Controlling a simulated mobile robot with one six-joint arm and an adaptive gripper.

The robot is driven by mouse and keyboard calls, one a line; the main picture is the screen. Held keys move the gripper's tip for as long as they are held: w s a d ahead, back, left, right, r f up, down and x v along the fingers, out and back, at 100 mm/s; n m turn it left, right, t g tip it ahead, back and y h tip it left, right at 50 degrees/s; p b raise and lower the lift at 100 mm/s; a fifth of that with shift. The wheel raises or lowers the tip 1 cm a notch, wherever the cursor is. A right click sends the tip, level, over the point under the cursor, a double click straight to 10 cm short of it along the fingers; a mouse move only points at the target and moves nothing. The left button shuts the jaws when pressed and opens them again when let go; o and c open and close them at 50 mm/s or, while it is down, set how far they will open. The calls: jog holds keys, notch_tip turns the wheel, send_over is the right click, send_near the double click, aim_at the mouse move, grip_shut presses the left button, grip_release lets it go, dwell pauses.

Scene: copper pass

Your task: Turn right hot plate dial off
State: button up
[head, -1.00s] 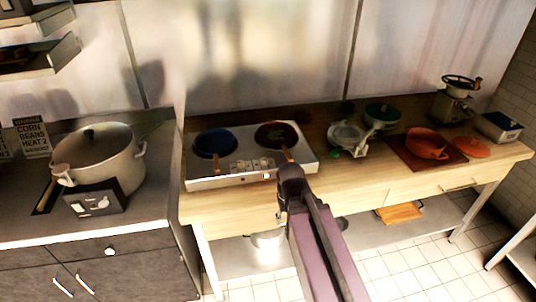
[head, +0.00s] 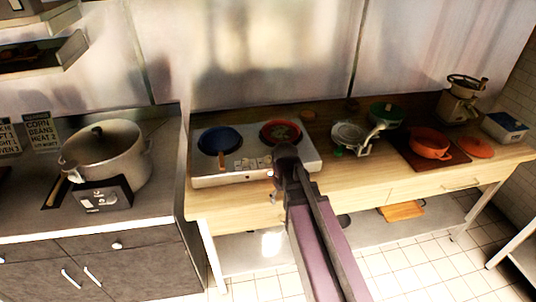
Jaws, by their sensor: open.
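The white double hot plate (head: 210,180) sits on the wooden table, with a blue pan (head: 219,138) on its left burner and a red-rimmed pan (head: 281,133) on its right burner. Small pale dials (head: 252,163) show along its front panel between the pan handles. Their settings are too small to read. My gripper (head: 274,176) is at the front right of the hot plate, small and dark, partly merged with my wrist. My wrist covers the right front of the plate and the right pan's handle. I cannot tell whether the gripper touches a dial. Nothing shows held in it.
A large pot (head: 105,160) stands on the left counter. A scale-like item (head: 350,138), a green pot (head: 387,114) and an orange pot (head: 430,143) stand right of the hot plate. A lower shelf (head: 370,228) runs under the table. The table front is mostly clear.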

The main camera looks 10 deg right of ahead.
aim_at(268, 157)
jog(key=w+r+n+p, duration=0.5)
jog(key=w+n, duration=0.1)
jog(key=w, duration=0.5)
jog(key=w+r+n+p, duration=0.5)
jog(key=w+r+n, duration=0.1)
jog(key=w, duration=0.6)
jog(key=shift+w, duration=0.3)
notch_tip(268, 157, down, 14)
jog(key=b, duration=1.3)
jog(key=shift+r+b, duration=0.15)
jog(key=shift+b, duration=0.25)
grip_shut()
jog(key=shift+a, duration=0.2)
jog(key=shift+d, duration=0.1)
